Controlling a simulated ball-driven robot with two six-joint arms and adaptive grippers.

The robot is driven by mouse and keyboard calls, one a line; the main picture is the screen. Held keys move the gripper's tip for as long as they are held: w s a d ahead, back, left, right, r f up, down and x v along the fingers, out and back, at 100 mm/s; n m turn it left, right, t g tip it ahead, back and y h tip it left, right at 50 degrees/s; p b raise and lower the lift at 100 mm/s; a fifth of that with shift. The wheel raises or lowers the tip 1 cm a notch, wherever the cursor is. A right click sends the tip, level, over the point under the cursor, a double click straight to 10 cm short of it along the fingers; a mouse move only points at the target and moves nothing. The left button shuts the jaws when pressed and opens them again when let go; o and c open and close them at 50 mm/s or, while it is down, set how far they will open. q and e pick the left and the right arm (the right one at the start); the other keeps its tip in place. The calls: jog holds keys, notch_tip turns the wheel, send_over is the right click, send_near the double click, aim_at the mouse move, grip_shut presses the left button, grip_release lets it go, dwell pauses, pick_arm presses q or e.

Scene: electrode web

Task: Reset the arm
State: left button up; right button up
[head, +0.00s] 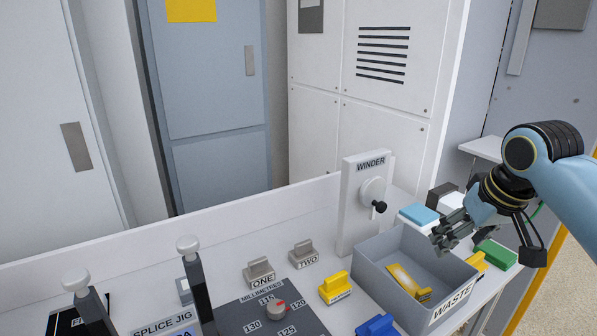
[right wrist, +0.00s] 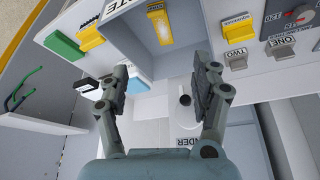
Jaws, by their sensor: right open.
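My right gripper (head: 447,236) hangs over the far right part of the grey waste bin (head: 373,279) in the head view. In the right wrist view my right gripper (right wrist: 165,95) has its two fingers spread apart with nothing between them. The bin's wall (right wrist: 120,34) shows beyond the fingertips there. My right arm (head: 560,180) comes in from the right edge. My left gripper is not in either view.
A yellow piece (head: 408,282) lies in the bin. The winder (head: 362,205) stands behind it. A blue-topped block (head: 419,215), green block (head: 496,254) and yellow block (head: 335,287) are nearby. A dial panel (head: 262,318) and two dark posts (head: 197,285) stand left.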

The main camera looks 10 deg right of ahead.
jog(key=s+a+f, duration=0.1)
jog(key=s+a, duration=0.2)
jog(key=s, duration=0.6)
jog(key=s+a+f+n, duration=0.1)
jog(key=s+a+f, duration=0.1)
jog(key=s, duration=0.6)
jog(key=s+a+f, duration=0.1)
jog(key=s+a, duration=0.2)
jog(key=s, duration=0.6)
notch_tip(320, 180, down, 38)
jog(key=s+d+r+g+b, duration=0.1)
jog(key=s+d+g+b, duration=0.15)
jog(key=b, duration=0.85)
jog(key=s+f+b, duration=0.4)
jog(key=s+f, duration=0.5)
jog(key=f, duration=0.2)
jog(key=s+d+f+b, duration=0.1)
jog(key=s+f+b, duration=0.2)
jog(key=s+f, duration=0.5)
notch_tip(320, 180, down, 4)
jog(key=shift+s+f+g+h+b, duration=0.1)
jog(key=shift+s+g+h+b, duration=0.25)
jog(key=shift+s+g, duration=0.1)
jog(key=shift+d, duration=0.1)
